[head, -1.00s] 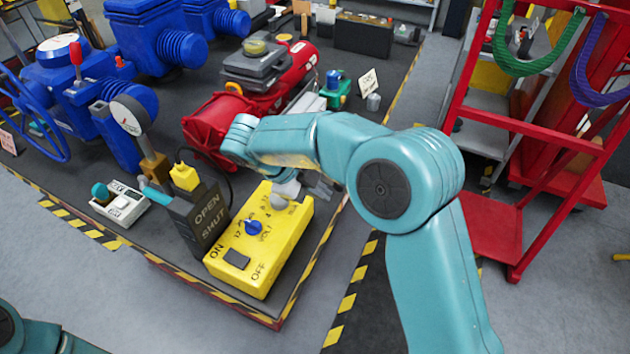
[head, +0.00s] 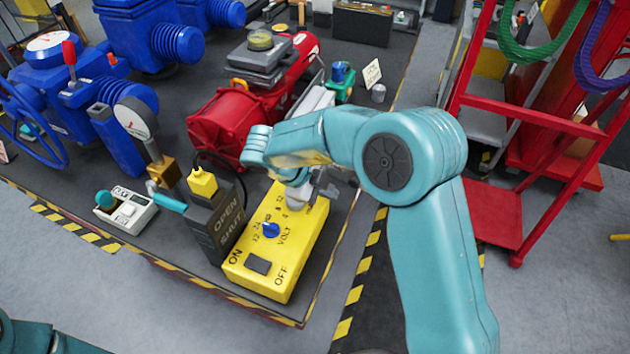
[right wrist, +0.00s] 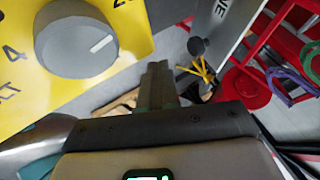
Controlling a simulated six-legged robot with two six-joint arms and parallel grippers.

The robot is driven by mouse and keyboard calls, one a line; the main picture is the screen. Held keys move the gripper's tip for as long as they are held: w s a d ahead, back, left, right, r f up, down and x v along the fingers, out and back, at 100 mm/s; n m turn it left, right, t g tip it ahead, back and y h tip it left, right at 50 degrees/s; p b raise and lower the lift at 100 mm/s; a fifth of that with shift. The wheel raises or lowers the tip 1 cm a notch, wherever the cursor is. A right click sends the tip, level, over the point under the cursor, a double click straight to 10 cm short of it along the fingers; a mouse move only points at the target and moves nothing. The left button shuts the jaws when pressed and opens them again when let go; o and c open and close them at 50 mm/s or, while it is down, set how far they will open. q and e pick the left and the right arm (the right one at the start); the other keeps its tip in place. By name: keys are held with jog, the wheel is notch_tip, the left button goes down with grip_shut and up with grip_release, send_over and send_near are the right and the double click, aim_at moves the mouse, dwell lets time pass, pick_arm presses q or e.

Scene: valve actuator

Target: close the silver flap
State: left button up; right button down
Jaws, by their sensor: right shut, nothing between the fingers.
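I cannot clearly make out the silver flap. A pale silver-grey piece (head: 318,99) lies beside the red actuator (head: 228,122) in the head view, but I cannot tell if it is the flap. A light grey lettered panel (right wrist: 226,22) is at the top of the right wrist view. My right gripper (head: 327,190) is at the far right end of the yellow volt box (head: 262,262), partly hidden by my arm. Its fingers (right wrist: 158,82) are shut and empty, right of the box's grey dial (right wrist: 76,38). My left gripper is out of view.
A blue knob (head: 271,230) and a dark switch are on the yellow box. A dark OPEN/SHUT block (head: 216,222) stands left of it, with a gauge (head: 136,116) behind. A red rack (head: 487,200) stands right of the bench. Striped tape marks the bench edge.

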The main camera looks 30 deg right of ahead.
aim_at(338, 172)
jog(key=x, duration=0.3)
jog(key=shift+s+d, duration=0.25)
jog(key=shift+d, duration=0.05)
jog(key=w+d+p, duration=0.1)
jog(key=w+d, duration=0.1)
jog(key=d, duration=0.1)
jog(key=shift+w, duration=0.1)
jog(key=shift+a+r, duration=0.1)
jog(key=shift+a, duration=0.05)
